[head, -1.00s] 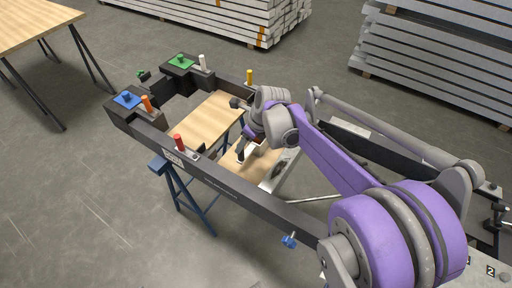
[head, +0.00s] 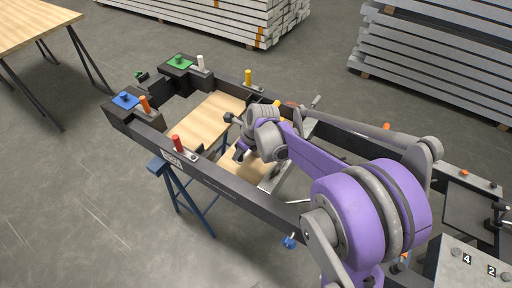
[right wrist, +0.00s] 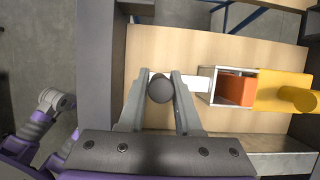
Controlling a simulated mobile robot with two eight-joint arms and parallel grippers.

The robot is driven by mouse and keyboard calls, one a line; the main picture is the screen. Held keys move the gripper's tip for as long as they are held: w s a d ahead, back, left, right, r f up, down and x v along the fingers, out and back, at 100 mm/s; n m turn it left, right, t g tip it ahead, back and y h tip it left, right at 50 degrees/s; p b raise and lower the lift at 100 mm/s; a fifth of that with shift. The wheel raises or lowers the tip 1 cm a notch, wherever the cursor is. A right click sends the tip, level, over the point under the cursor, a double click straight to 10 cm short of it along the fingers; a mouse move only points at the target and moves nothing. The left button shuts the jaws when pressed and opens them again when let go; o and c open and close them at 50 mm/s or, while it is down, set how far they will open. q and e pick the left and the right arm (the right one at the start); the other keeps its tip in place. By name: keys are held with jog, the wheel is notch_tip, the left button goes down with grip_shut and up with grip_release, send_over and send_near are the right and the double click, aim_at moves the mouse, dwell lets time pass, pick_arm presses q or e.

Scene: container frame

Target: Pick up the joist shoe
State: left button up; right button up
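In the right wrist view a light metal bracket, which looks like the joist shoe (right wrist: 199,84), lies over the wooden board, with a white flange and a box-like part around an orange block (right wrist: 234,90). A dark round knob (right wrist: 160,89) stands at its left end. My right gripper (right wrist: 161,76) has one finger on each side of this knob; whether they press on it I cannot tell. In the head view my right gripper (head: 240,152) is low inside the black frame, and my arm hides most of the bracket. My left gripper is not in view.
The black frame (head: 230,182) surrounds the wooden board (head: 208,118) and carries coloured pegs, including a red one (head: 178,144). A yellow block with a round handle (right wrist: 297,98) sits right of the bracket. A wooden table (head: 28,27) stands at the far left.

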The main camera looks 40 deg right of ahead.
grip_shut()
dwell(1.0)
